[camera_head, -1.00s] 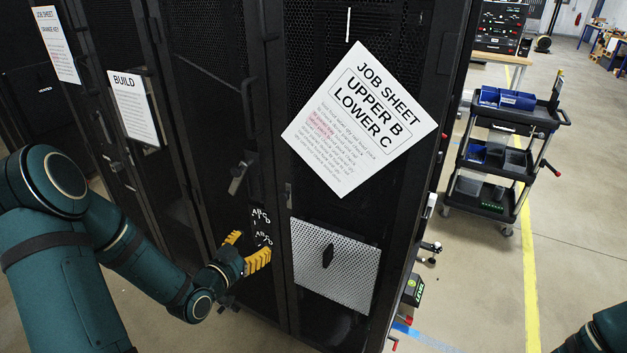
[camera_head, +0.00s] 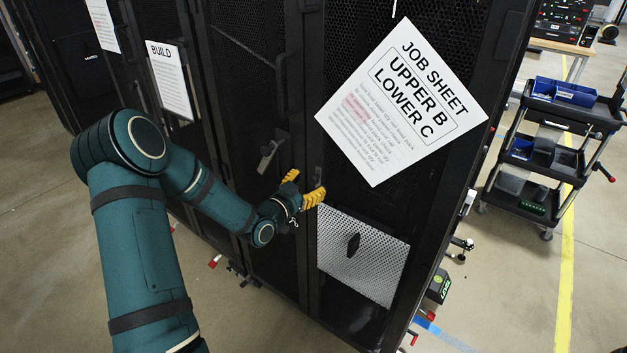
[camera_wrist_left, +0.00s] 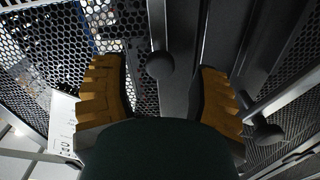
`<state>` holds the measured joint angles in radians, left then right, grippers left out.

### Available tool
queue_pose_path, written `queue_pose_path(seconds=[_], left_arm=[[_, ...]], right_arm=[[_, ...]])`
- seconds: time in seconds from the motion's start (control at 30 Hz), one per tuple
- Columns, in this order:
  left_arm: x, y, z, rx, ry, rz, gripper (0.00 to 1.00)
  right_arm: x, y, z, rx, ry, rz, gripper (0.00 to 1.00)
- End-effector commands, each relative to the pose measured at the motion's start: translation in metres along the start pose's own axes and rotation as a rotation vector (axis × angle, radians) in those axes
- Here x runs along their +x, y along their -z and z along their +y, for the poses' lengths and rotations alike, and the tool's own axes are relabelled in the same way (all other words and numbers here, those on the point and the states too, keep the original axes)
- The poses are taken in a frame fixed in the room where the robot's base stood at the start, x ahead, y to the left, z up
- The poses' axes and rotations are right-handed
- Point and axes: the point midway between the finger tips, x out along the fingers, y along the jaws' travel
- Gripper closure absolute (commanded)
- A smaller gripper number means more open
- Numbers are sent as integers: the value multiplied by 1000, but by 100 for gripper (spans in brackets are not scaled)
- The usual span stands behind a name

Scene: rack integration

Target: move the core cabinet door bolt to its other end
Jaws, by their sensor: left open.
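My left gripper (camera_head: 302,187) has yellow fingers and is open in front of the black cabinet, near the seam between two mesh doors. In the left wrist view, a dark round knob (camera_wrist_left: 160,65) on a short bar sits between the two spread fingers; contact cannot be told. It looks like the bolt's knob, but its track is largely hidden. A second dark ball knob (camera_wrist_left: 268,134) on a light bar lies outside the right-hand finger. In the head view, a small dark upright fitting (camera_head: 319,176) shows just above the fingers. My right gripper is out of view.
A lever handle (camera_head: 270,156) sits on the door left of the gripper. A job sheet (camera_head: 400,100) hangs on the right door above a light perforated panel (camera_head: 362,255). A tool cart (camera_head: 530,170) stands at right. Floor is open in front of the cabinets.

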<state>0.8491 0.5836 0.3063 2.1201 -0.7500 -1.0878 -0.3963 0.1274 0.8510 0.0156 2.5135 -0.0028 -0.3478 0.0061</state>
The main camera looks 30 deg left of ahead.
Motion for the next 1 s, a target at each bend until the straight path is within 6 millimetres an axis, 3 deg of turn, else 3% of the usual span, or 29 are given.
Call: queue_pose_path(seconds=[0.2,0.57,0.73,0.77,1.0], left_arm=[[22,0,0,0,0,0,39],[26,0,0,0,0,0,39],[26,0,0,0,0,0,93],[26,0,0,0,0,0,100],[26,0,0,1,0,1,100]], right_arm=[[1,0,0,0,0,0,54],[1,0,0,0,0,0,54],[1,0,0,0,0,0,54],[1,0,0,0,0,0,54],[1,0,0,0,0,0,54]])
